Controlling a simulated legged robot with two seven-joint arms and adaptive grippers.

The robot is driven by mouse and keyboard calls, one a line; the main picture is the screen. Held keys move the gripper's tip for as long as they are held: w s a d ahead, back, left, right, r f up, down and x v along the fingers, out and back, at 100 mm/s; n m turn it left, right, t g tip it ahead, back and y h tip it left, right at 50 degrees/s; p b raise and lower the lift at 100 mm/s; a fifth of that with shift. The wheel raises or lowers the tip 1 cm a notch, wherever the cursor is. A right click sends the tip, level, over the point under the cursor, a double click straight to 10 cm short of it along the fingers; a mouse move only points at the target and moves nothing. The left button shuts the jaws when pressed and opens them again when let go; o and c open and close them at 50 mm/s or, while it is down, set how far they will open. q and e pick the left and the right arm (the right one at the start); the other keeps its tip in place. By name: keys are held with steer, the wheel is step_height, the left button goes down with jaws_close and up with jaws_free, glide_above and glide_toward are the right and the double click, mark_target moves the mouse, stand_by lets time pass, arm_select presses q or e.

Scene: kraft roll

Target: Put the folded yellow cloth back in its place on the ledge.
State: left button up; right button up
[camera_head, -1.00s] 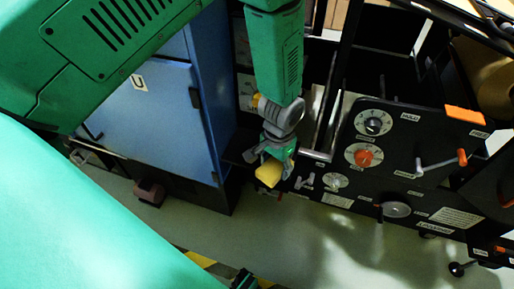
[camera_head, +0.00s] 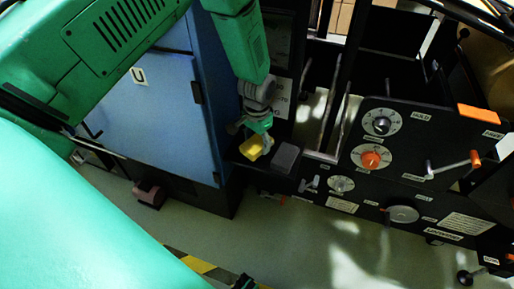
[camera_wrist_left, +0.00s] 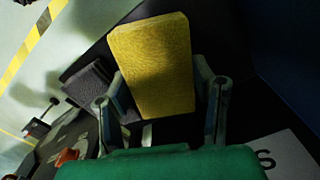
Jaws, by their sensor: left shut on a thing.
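The folded yellow cloth (camera_head: 251,148) is a thick pad in the jaws of my left gripper (camera_head: 257,131). In the left wrist view the cloth (camera_wrist_left: 155,65) stands out between the two fingers, which close on its sides near its lower end. The cloth is at the black ledge (camera_wrist_left: 225,40), between the blue cabinet and the black machine panel. I cannot tell whether it touches the ledge. A dark grey block (camera_head: 286,157) sits just right of the cloth, with a small gap; it also shows in the left wrist view (camera_wrist_left: 90,88). My right gripper is not recognisable in any view.
The blue cabinet (camera_head: 150,110) stands close on the left. The black panel (camera_head: 400,150) on the right carries dials, an orange knob (camera_head: 371,159) and a crank handle (camera_head: 455,164). Open floor with a yellow-black stripe (camera_head: 200,266) lies below.

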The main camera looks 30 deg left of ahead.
arm_select(q)
steer(key=f, duration=0.1)
steer(key=f+b, duration=0.1)
steer(key=shift+w+a+f, duration=0.15)
steer(key=shift+a+f, duration=0.05)
steer(key=shift+f, duration=0.2)
steer(key=shift+r, duration=0.15)
steer(key=o, duration=1)
steer(key=shift+r, duration=0.1)
